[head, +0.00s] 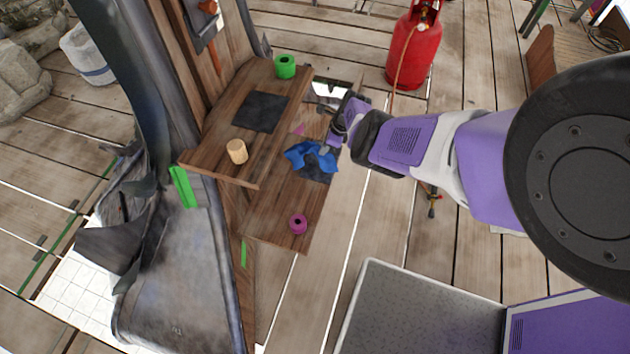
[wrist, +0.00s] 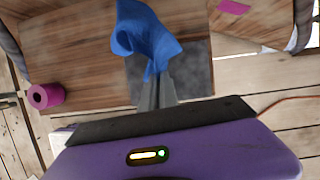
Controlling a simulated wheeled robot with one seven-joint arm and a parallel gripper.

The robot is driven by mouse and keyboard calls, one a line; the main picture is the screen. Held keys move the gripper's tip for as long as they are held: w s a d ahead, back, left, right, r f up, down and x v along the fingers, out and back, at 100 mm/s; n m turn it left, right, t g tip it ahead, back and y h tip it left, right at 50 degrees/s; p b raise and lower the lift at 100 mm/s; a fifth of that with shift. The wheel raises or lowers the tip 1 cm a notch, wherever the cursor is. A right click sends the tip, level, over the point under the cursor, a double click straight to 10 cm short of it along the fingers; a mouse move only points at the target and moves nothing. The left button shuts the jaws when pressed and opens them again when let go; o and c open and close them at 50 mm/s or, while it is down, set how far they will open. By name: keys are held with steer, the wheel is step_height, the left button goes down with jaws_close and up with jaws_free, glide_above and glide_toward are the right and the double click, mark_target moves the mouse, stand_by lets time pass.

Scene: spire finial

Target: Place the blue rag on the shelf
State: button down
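The blue rag (head: 311,156) is crumpled and sits over the lower wooden board in the head view. In the wrist view the rag (wrist: 147,38) spreads out from my fingertips. My gripper (head: 326,149) reaches in from the right, and its fingers (wrist: 157,78) are close together on the rag's near end. A dark square mat (wrist: 185,75) lies under and beside the rag. I cannot tell whether the rag still touches the board. The upper wooden shelf (head: 217,150) is left of the rag and higher.
The upper shelf holds a dark mat (head: 260,111), a green roll (head: 285,67) and a wooden cylinder (head: 237,151). A magenta roll (head: 298,224) and a pink piece (head: 299,129) are on the lower board. A red gas bottle (head: 414,50) stands behind on the deck.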

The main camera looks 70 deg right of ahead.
steer(key=a+f, duration=0.1)
steer(key=a, duration=0.3)
steer(key=a+f+b, duration=0.1)
steer(key=a+f, duration=0.1)
steer(key=a, duration=0.2)
steer(key=a+f+b, duration=0.1)
steer(key=a+f, duration=0.1)
steer(key=a, duration=0.1)
steer(key=shift+s+a+f, duration=0.2)
steer(key=shift+s+a, duration=0.15)
steer(key=shift+a, duration=0.05)
steer(key=c, duration=1.2)
jaws_free()
steer(key=shift+r, duration=0.1)
